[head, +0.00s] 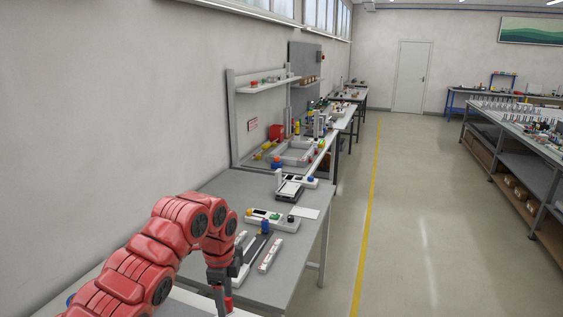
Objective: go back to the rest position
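My red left arm reaches in from the lower left, over the near end of a grey workbench (300,262). Its dark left gripper (223,293) points down at the bottom of the picture. A small red piece (229,304) shows at the fingertips; I cannot tell whether the gripper holds it or it stands behind. The finger gap is too small to read. My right gripper is out of view.
On the bench are a light block with coloured knobs (273,220), a blue cylinder (265,227), a white strip (270,254) and a black-and-white device (289,190). A shelf (268,85) hangs above. Open floor (425,220) lies right, with a yellow line (367,230).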

